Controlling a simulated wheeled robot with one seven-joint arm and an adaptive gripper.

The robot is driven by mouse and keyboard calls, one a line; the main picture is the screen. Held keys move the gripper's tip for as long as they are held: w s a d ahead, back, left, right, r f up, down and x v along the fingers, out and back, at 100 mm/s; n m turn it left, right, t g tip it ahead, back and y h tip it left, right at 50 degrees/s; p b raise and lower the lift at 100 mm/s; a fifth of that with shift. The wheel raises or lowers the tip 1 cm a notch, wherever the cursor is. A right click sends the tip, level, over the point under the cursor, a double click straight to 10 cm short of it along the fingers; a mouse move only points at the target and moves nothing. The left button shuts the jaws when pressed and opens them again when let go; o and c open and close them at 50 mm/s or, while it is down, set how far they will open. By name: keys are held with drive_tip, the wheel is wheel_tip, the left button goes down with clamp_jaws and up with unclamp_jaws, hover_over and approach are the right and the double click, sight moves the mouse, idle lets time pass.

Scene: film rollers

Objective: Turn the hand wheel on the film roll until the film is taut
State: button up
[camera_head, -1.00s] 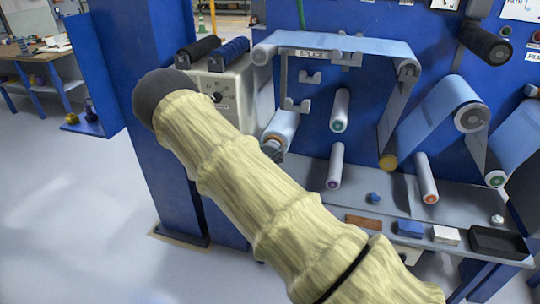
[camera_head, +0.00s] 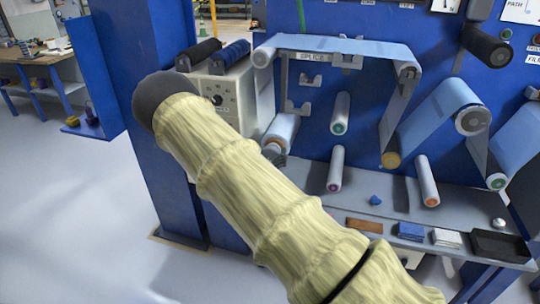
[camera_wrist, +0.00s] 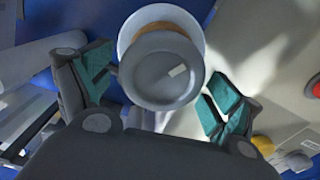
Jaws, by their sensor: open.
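The film roll (camera_head: 283,129) is a pale blue cylinder at the lower left of the blue machine. Its hand wheel (camera_head: 274,149) shows as a small grey and brown end, partly hidden by my sleeved arm. In the wrist view a round grey wheel (camera_wrist: 162,72) with a small pale mark on its face, probably this hand wheel, lies between my fingers. A brownish ring and a paler disc show behind it. My gripper (camera_wrist: 160,84) is open, with one teal-padded finger on each side of the wheel. I cannot tell whether either pad touches it. The head view hides the gripper.
A grey control box (camera_head: 226,92) stands left of the roll. Several rollers jut from the blue panel, with blue film (camera_head: 345,46) across the top. Below, a grey shelf (camera_head: 360,211) holds a blue block (camera_head: 411,231) and a black tray (camera_head: 497,244). The floor at left is clear.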

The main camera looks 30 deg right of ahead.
drive_tip(key=v, duration=1.2)
idle(0.4)
drive_tip(key=s+a+f+n+g+y, duration=0.2)
drive_tip(key=s+a+f+g+y, duration=0.15)
drive_tip(key=s+f, duration=0.7)
drive_tip(key=s+a+f+n+g+y, duration=0.2)
drive_tip(key=s+f+n+y, duration=0.15)
drive_tip(key=s+f, duration=0.65)
drive_tip(key=s+a+f+g+y, duration=0.2)
drive_tip(key=s+a, duration=0.2)
drive_tip(key=s, duration=0.4)
drive_tip(key=s+a+f+n+g+y, duration=0.1)
drive_tip(key=s+a+f+g+y, duration=0.1)
drive_tip(key=s+a, duration=0.3)
drive_tip(key=s+a+f+n+g+y, duration=0.1)
drive_tip(key=s+a, duration=0.3)
drive_tip(key=s, duration=0.7)
drive_tip(key=shift+a+f+g+y, duration=0.25)
drive_tip(key=shift+f+g+y, duration=0.4)
drive_tip(key=shift+y, duration=0.25)
